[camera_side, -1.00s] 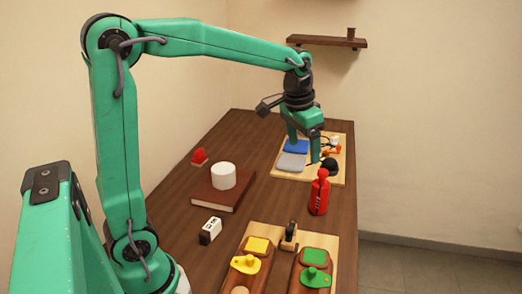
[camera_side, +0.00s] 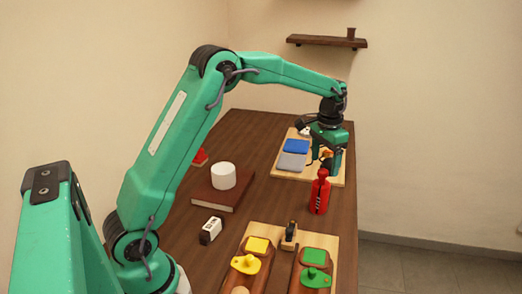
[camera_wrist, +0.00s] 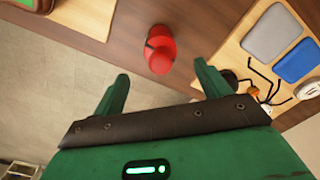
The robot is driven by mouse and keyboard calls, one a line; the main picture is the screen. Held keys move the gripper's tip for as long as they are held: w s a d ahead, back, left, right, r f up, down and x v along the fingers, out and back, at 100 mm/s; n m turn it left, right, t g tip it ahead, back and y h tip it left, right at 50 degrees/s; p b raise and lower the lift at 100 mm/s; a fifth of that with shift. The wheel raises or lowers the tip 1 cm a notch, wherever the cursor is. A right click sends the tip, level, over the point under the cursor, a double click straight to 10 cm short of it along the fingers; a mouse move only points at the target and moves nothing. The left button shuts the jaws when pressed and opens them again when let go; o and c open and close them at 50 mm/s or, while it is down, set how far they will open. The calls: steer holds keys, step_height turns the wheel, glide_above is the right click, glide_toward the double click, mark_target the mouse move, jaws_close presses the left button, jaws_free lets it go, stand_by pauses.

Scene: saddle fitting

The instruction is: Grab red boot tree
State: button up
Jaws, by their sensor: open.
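A red, bottle-shaped piece with a narrow top, which I take to be the red boot tree (camera_side: 319,196), stands upright on the table near its right edge. It also shows in the wrist view (camera_wrist: 161,48), just beyond the space between my fingers. My gripper (camera_side: 325,160) is open and empty, with its fingers pointing down. It is behind the red piece in the side view, over the right part of the far board. In the wrist view my open fingers (camera_wrist: 161,74) are apart from the piece.
The far light-wood board (camera_side: 283,174) bears a blue pad (camera_side: 296,146), a grey pad (camera_side: 292,161) and small items. A brown book (camera_side: 212,202) carries a white cylinder (camera_side: 223,176). A white-and-black block (camera_side: 211,230) and a near board (camera_side: 262,231) with yellow and green parts stand in front.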

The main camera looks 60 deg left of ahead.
mark_target(324, 170)
steer(key=shift+f, duration=3.9)
steer(key=c, duration=1.5)
steer(key=shift+r, duration=0.1)
steer(key=shift+r, duration=0.8)
step_height(324, 170, up, 2)
steer(key=shift+r, duration=0.25)
steer(key=s+d+r, duration=0.1)
steer(key=d+r, duration=0.1)
steer(key=d, duration=0.1)
steer(key=s+d+r, duration=0.2)
steer(key=d, duration=0.2)
steer(key=s+d+r, duration=0.1)
steer(key=d+r, duration=0.1)
steer(key=d, duration=0.1)
steer(key=shift+s+d+r, duration=0.3)
steer(key=shift+s+r, duration=0.1)
